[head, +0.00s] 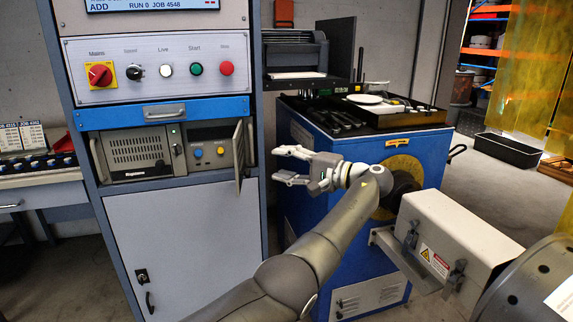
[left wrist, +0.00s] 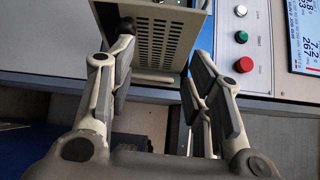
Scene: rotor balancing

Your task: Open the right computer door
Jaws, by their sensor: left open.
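The right computer door (head: 239,157) is a narrow grey panel at the right end of the cabinet's computer bay. It stands swung outward, seen nearly edge-on. The bay shows a grey computer (head: 135,152) with a vented front and a darker unit (head: 209,147) with blue and yellow buttons. My left gripper (head: 276,165) is open and empty, just right of the door and apart from it in the head view. In the left wrist view, a perforated grey metal face (left wrist: 165,42) shows beyond the spread fingers; I cannot tell whether it belongs to the door. My right gripper is not in view.
Above the bay are a blue drawer (head: 163,114) and a control panel (head: 155,67) with a red switch and buttons. A blue machine (head: 300,200) stands behind my left gripper. A grey box (head: 455,235) with a warning label stands at the right.

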